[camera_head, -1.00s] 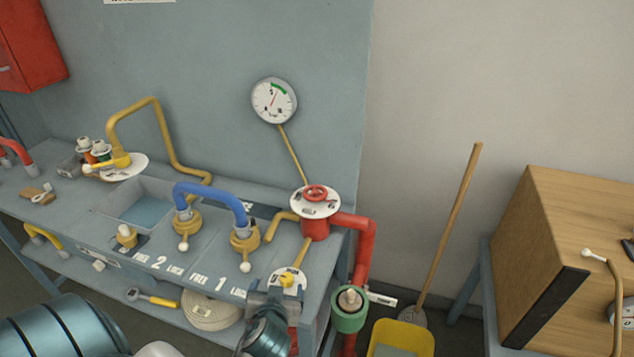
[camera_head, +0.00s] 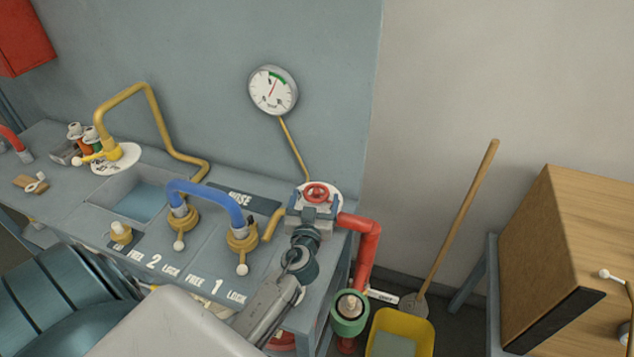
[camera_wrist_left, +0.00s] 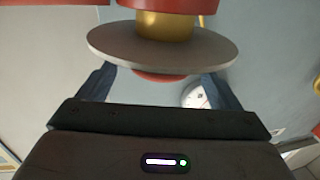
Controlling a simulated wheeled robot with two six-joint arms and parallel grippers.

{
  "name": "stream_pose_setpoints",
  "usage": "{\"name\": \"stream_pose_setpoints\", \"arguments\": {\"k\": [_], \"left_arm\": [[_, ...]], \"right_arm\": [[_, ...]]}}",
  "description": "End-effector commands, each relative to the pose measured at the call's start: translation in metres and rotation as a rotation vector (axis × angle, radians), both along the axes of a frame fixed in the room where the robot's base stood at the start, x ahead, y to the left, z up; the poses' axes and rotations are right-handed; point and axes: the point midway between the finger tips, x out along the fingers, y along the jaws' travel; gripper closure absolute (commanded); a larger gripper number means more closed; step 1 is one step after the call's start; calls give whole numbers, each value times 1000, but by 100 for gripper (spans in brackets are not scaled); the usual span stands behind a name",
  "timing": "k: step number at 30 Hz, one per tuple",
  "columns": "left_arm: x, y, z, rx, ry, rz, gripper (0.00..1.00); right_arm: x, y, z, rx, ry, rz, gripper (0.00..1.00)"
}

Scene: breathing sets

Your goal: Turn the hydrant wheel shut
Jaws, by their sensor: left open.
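The red hydrant wheel (camera_head: 317,191) sits on top of the red standpipe at the right end of the bench, above a round white dial plate. My left gripper (camera_head: 313,208) is at the near side of the wheel, its body covering part of the plate and the standpipe. In the left wrist view the gripper (camera_wrist_left: 160,88) is open, with one finger on each side. The plate (camera_wrist_left: 160,48) shows as a grey disc with a red piece (camera_wrist_left: 160,77), seemingly the wheel, between the fingers. I cannot tell whether the fingers touch it. My right gripper is out of view.
A pressure gauge (camera_head: 273,91) hangs on the wall behind. The blue hose pipe (camera_head: 207,191) with brass valves stands left of my arm. A red pipe (camera_head: 367,255) runs down at right to a green fitting (camera_head: 349,312). A yellow bucket (camera_head: 401,330) stands on the floor.

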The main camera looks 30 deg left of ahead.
Motion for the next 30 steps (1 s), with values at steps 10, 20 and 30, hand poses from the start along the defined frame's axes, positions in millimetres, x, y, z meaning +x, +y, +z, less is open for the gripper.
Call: {"name": "stream_pose_setpoints", "arguments": {"k": [10, 20, 30], "left_arm": [[37, 17, 1, 0, 1, 0, 14], [38, 18, 0, 0, 1, 0, 18], [38, 18, 0, 0, 1, -2, 59]], "right_arm": [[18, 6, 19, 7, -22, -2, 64], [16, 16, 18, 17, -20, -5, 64], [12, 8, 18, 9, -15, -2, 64]]}}
